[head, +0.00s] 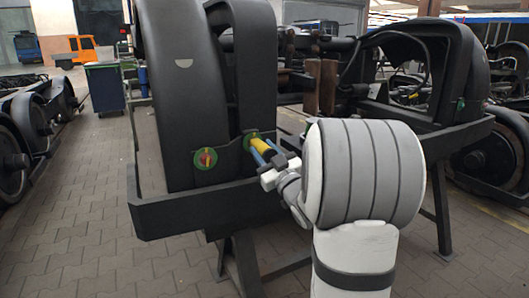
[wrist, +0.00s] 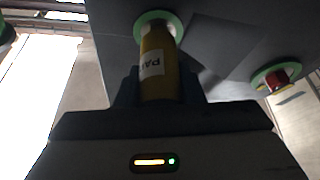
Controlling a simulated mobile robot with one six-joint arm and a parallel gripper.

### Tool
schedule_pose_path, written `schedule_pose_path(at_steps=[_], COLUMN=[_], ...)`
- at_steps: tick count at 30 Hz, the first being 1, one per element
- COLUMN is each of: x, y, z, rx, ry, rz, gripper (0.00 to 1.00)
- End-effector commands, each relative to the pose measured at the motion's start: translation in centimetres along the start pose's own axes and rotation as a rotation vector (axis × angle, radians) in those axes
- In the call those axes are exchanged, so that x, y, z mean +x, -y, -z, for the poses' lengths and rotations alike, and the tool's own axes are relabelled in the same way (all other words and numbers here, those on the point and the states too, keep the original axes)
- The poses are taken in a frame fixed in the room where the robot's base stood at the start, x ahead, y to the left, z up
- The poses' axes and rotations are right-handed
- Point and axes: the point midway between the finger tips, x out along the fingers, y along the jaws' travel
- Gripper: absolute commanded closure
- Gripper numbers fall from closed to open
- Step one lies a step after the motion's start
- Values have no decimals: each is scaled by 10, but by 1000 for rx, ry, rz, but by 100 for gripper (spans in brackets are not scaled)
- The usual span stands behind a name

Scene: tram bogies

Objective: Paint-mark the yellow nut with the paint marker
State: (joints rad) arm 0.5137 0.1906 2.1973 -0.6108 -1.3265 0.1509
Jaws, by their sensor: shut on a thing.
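My gripper (head: 264,151) is shut on the yellow paint marker (head: 262,144), a cylinder held between blue fingers. In the wrist view the marker (wrist: 158,70) shows a white label with part of a word, and my gripper (wrist: 159,92) grips its lower part. The marker's far end is in front of a green ring (wrist: 157,17) on the dark bogie frame; the same ring (head: 249,136) shows in the head view. Whether the marker touches anything there cannot be told. No yellow nut shows clearly; whatever is inside that ring is hidden by the marker.
A second green ring (head: 206,158) with a red nut in it sits to the left; the red nut (wrist: 278,78) is at the right in the wrist view. The bogie frame (head: 165,217) stands on dark trestle legs. Paved floor (head: 75,215) at the left is clear.

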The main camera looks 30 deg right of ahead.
Motion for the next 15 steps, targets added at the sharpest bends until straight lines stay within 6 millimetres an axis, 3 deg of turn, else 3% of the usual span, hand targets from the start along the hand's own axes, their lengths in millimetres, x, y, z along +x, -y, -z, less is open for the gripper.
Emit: schedule_pose_path(at_steps=[10,15], x=[1,-9], y=[0,0], z=[2,5], rx=[-2,-2], ry=[-4,-5], rz=[2,2], gripper=[90,90])
